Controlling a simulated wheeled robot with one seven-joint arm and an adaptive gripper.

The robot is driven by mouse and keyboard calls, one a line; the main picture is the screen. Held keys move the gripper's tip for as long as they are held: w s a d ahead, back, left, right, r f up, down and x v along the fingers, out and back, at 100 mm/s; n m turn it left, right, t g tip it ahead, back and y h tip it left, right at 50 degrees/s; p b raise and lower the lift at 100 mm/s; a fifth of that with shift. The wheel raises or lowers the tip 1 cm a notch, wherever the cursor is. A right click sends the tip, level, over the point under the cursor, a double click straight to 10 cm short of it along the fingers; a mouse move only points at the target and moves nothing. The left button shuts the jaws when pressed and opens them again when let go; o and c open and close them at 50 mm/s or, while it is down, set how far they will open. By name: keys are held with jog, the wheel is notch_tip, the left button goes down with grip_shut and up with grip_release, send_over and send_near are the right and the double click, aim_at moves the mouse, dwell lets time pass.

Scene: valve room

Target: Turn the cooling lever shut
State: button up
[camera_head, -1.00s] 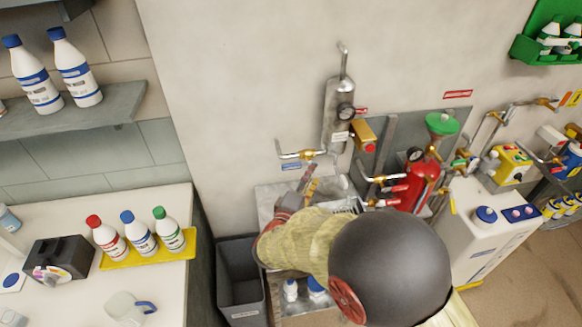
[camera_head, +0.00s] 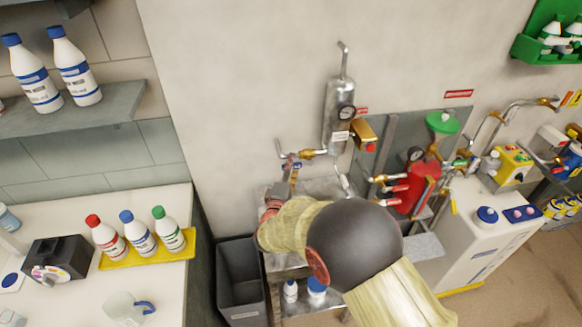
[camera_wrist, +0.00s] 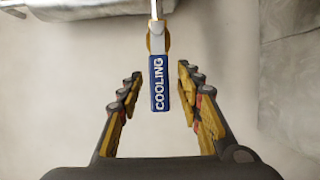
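The cooling lever (camera_wrist: 158,82) has a blue handle with white COOLING lettering and a pale stem. In the wrist view it hangs from the upper middle, its handle between my gripper's fingers. My gripper (camera_wrist: 160,75) is open, with a clear gap on each side of the handle. In the head view my gripper (camera_head: 288,172) is at the brass valve (camera_head: 312,153) on the wall pipe, left of the steel cylinder (camera_head: 339,115). The lever is hard to make out there behind my fingers.
A red extinguisher-like bottle (camera_head: 412,193) and red-handled brass valves (camera_head: 392,189) stand to the right. A grey bin (camera_head: 240,285) is below left. A white counter (camera_head: 180,285) with bottles is at the left. The wall above the valve is clear.

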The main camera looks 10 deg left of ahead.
jog(key=c, duration=0.4)
grip_shut()
dwell(0.6)
